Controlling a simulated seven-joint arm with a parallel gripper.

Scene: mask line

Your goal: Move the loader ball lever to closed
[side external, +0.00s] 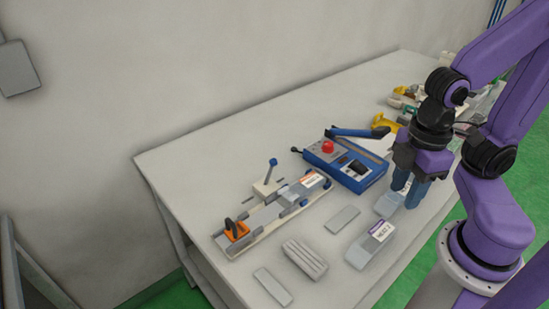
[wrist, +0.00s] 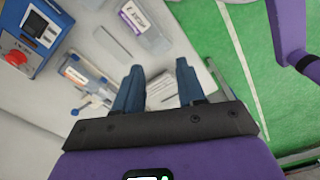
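A lever with a blue ball end (side external: 271,165) rises from a pale block on the long fixture (side external: 262,220) in the side external view, tilted slightly to the right. I take it to be the loader ball lever; no label beside it is readable. My gripper (side external: 411,192) hangs pointing down at the right front of the table, well to the right of that lever. Its two blue fingers are apart with nothing between them, as the wrist view (wrist: 158,68) also shows.
A blue control box (side external: 345,167) with a red button stands between the fixture and my gripper. An orange block (side external: 234,231) with a dark lever is at the fixture's left end. Several grey plates and a labelled part (side external: 370,244) lie in front. The table's back left is clear.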

